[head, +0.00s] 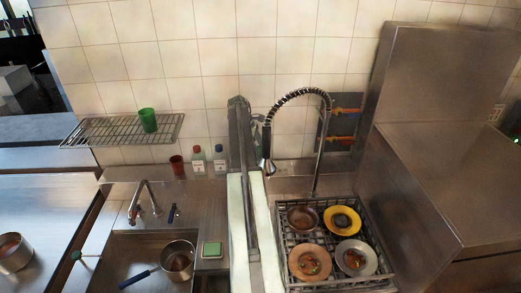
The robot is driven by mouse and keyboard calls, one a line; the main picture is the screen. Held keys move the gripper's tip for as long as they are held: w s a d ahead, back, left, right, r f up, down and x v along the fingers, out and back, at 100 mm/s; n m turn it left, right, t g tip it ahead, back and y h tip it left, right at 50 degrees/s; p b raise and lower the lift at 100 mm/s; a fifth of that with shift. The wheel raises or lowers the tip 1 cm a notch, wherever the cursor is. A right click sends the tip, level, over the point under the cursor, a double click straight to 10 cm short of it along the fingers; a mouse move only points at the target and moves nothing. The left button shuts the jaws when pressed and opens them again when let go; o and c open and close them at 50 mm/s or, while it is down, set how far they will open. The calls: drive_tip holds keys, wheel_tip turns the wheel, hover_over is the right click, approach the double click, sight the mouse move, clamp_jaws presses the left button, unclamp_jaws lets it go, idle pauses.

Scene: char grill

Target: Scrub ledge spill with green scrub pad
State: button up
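The green scrub pad (212,249) lies flat on the metal counter just right of the sink basin, with a pale edge showing. A steel ledge (130,173) runs along the foot of the tiled wall. I cannot make out a spill on it. No gripper fingers can be made out. The pad appears apart from my arm.
A pot with a blue handle (178,262) sits in the sink near the tap (148,198). A red cup (177,165) and two bottles (198,160) stand at the wall. A green cup (147,120) is on the wire shelf (105,132). Plates fill the rack (325,216) at right.

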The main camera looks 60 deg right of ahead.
drive_tip(key=shift+w+a+f+b, duration=0.15)
drive_tip(key=shift+a+f+b, duration=0.1)
drive_tip(key=shift+f+b, duration=0.2)
drive_tip(key=f+b, duration=0.4)
drive_tip(key=shift+w+a, duration=0.1)
drive_tip(key=shift+w, duration=0.1)
drive_tip(key=shift+f+b, duration=0.5)
drive_tip(key=shift+f+b, duration=1.05)
drive_tip(key=shift+s+r, duration=0.1)
drive_tip(key=shift+s, duration=0.05)
drive_tip(key=shift+s+d+r, duration=0.1)
drive_tip(key=shift+s+d, duration=0.35)
drive_tip(key=shift+s, duration=0.2)
drive_tip(key=shift+s+d, duration=0.45)
drive_tip(key=shift+s, duration=0.15)
drive_tip(key=shift+s+d, duration=0.1)
drive_tip(key=shift+s, duration=0.1)
